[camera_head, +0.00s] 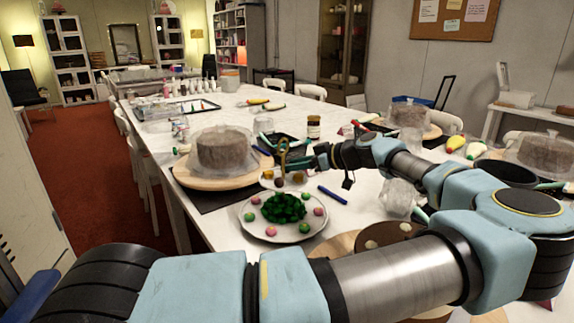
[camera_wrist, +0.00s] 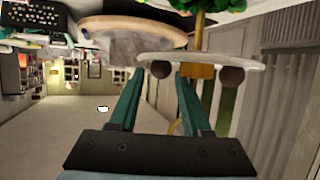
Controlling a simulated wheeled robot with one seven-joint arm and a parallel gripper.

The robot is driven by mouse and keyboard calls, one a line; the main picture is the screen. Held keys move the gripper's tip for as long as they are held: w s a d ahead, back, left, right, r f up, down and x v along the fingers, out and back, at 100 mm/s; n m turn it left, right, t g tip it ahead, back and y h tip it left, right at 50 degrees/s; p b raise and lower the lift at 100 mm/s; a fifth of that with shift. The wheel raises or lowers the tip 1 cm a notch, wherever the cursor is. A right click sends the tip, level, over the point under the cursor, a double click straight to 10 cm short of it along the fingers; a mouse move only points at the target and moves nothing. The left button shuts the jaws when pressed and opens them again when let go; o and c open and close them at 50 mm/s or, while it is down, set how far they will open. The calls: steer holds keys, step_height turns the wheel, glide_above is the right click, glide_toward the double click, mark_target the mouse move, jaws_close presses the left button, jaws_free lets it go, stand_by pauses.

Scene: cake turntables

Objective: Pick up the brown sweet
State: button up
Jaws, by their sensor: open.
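A two-tier stand has a small upper plate (camera_head: 266,183) with a few round brown sweets and a gold handle (camera_head: 283,150). One brown sweet (camera_head: 279,182) sits at its front edge, another (camera_head: 298,177) at its right. In the wrist view, which looks upside down, one brown sweet (camera_wrist: 160,69) shows between the two green fingertips of my gripper (camera_wrist: 160,76). A second brown sweet (camera_wrist: 231,75) is outside them, to the right. My gripper (camera_head: 308,163) is open beside the upper plate. I cannot tell whether a finger touches the sweet.
The lower plate (camera_head: 250,228) holds a green heap ringed by pink and green sweets. A covered cake on a wooden turntable (camera_head: 186,176) stands close on the left. A blue pen (camera_head: 332,195) and a jar (camera_head: 314,126) are nearby. My arm crosses the front right.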

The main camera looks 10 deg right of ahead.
steer(key=shift+w+a+f, duration=0.25)
steer(key=shift+w+a, duration=0.05)
steer(key=shift+a, duration=0.05)
jaws_close()
